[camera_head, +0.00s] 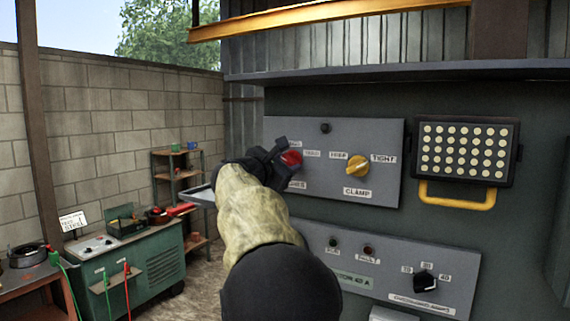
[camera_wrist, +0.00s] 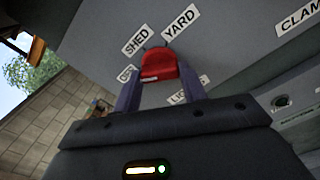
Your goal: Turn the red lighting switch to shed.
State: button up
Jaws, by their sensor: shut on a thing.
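The red lighting switch (camera_head: 291,158) is on the left part of the upper grey panel (camera_head: 385,135), partly hidden by my gripper (camera_head: 279,155). In the wrist view the red switch (camera_wrist: 160,66) sits between the two fingers of my gripper (camera_wrist: 161,82), which is shut on it. Around the switch are the labels SHED (camera_wrist: 136,40) and YARD (camera_wrist: 181,23), and a partly hidden one that seems to read OFF (camera_wrist: 126,74). A label below is mostly covered by a finger. I cannot tell exactly which label the switch points at.
To the right on the same panel is a yellow clamp switch (camera_head: 358,166). Further right is a lamp (camera_head: 463,148) with a yellow handle. A lower panel (camera_head: 385,262) carries a black knob (camera_head: 425,283).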

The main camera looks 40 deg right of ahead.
jog(key=shift+f+m+b, duration=0.1)
jog(key=shift+m+b, duration=0.3)
jog(key=shift+b, duration=0.15)
jog(key=shift+f+m+b, duration=0.1)
jog(key=shift+m+b, duration=0.4)
jog(key=shift+b, duration=0.15)
jog(key=m+b, duration=0.5)
jog(key=m, duration=0.1)
jog(key=shift+m+b, duration=1.2)
jog(key=shift+m, duration=0.7)
jog(key=shift+w, duration=0.1)
jog(key=o, duration=1)
jog(key=shift+r, duration=0.2)
